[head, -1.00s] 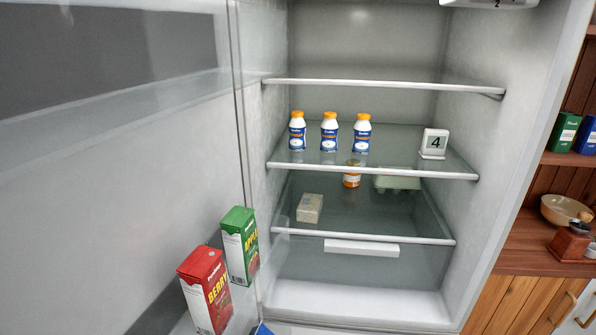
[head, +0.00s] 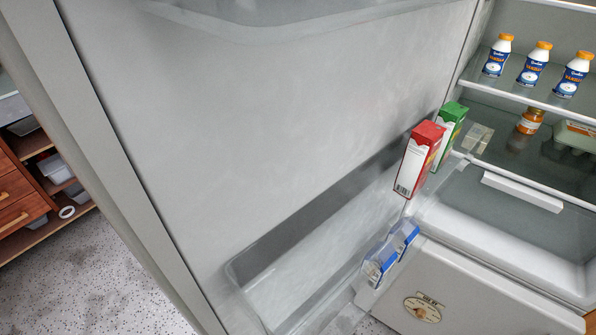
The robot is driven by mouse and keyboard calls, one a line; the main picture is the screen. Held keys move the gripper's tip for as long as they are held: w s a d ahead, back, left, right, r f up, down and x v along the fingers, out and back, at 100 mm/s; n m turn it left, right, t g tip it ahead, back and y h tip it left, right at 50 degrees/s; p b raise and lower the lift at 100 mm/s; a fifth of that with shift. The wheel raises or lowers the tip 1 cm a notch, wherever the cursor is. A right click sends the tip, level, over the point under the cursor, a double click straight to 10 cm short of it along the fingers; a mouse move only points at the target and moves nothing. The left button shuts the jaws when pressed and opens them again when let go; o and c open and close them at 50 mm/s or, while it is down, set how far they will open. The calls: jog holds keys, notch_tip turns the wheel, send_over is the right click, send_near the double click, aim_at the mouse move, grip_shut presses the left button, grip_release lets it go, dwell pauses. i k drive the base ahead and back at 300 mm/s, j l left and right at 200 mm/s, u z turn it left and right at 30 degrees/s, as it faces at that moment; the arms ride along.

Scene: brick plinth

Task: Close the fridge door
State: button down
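The fridge door (head: 290,110) stands wide open. Its pale inner face fills the middle of the head view, and its outer edge (head: 110,150) runs down the left. A clear lower door rack (head: 262,300) reaches toward the hinge. The fridge interior (head: 470,205) is open on the right. My gripper is not in view.
White bottles (head: 534,63), a jar (head: 529,122) and an egg box (head: 577,136) are on fridge shelves. Speckled floor (head: 80,265) is clear beyond the door, with wooden drawers (head: 18,190) at far left.

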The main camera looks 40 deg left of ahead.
aim_at(248, 155)
jog(key=k+j, duration=0.15)
jog(key=j, duration=0.25)
jog(key=k+j, duration=0.1)
jog(key=j, duration=0.25)
jog(key=k+j, duration=0.15)
jog(key=j, duration=0.25)
jog(key=k+j, duration=0.15)
jog(key=j, duration=0.2)
